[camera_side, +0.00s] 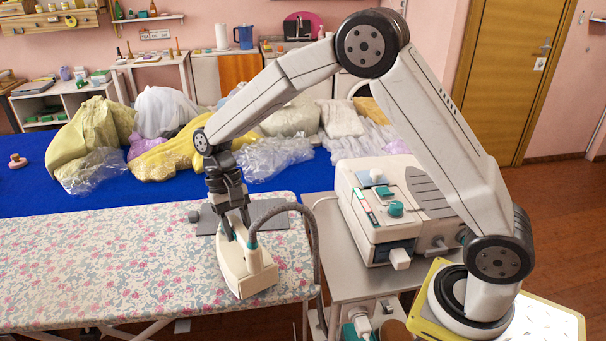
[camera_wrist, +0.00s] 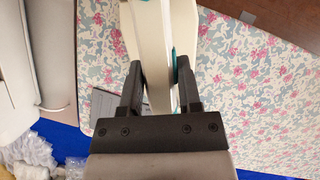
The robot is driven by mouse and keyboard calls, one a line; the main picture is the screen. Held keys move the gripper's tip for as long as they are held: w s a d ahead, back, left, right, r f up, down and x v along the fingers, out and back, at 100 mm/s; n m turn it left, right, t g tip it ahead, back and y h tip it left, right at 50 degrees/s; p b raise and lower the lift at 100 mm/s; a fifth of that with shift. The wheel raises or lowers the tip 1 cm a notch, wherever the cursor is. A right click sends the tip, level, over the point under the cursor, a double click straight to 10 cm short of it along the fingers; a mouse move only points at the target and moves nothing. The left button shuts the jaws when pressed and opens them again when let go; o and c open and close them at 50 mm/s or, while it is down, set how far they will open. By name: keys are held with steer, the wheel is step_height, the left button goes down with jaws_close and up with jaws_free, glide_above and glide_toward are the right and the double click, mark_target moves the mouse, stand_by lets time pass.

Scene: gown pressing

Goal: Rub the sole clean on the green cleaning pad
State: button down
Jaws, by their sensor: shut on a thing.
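A cream iron (camera_side: 246,270) with teal trim is near the right end of the flowered ironing board (camera_side: 120,265). My gripper (camera_side: 238,232) is shut on its handle from above. In the wrist view the iron's handle (camera_wrist: 158,85) lies between the two dark fingers (camera_wrist: 158,66). The sole faces down and is hidden; I cannot tell whether it touches the board. A flat grey plate (camera_side: 210,220) lies on the board just behind the iron, and part of it shows in the wrist view (camera_wrist: 104,108). I cannot make out a green pad.
A dark hose (camera_side: 313,240) arches from the iron over the board's right edge. A white steam unit (camera_side: 385,210) stands on a grey cart to the right. Bagged garments (camera_side: 165,145) lie on the blue table behind. The board's left part is clear.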

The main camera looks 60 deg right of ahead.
mark_target(247, 239)
steer(key=shift+r, duration=0.1)
steer(key=shift+s+a, duration=0.3)
steer(key=shift+s, duration=0.45)
steer(key=shift+s+a, duration=0.35)
steer(key=shift+s, duration=0.4)
steer(key=shift+s+a, duration=0.3)
steer(key=shift+s, duration=0.45)
steer(key=shift+w+d+f, duration=0.1)
steer(key=shift+w+d, duration=0.25)
steer(key=shift+w, duration=0.45)
steer(key=shift+w+d+f, duration=0.1)
steer(key=shift+w+d, duration=0.2)
steer(key=shift+w, duration=0.45)
steer(key=shift+w+d+f, duration=0.1)
steer(key=shift+w+d, duration=0.25)
steer(key=shift+w, duration=0.55)
steer(key=shift+w+d, duration=0.2)
steer(key=shift+w, duration=0.2)
steer(key=shift+w+d+r, duration=0.1)
steer(key=shift+w+d, duration=0.15)
steer(key=shift+w, duration=0.35)
steer(key=shift+w+d, duration=0.25)
steer(key=shift+w, duration=0.35)
steer(key=shift+w+d+r, duration=0.1)
steer(key=shift+w+d, duration=0.15)
steer(key=shift+w, duration=0.35)
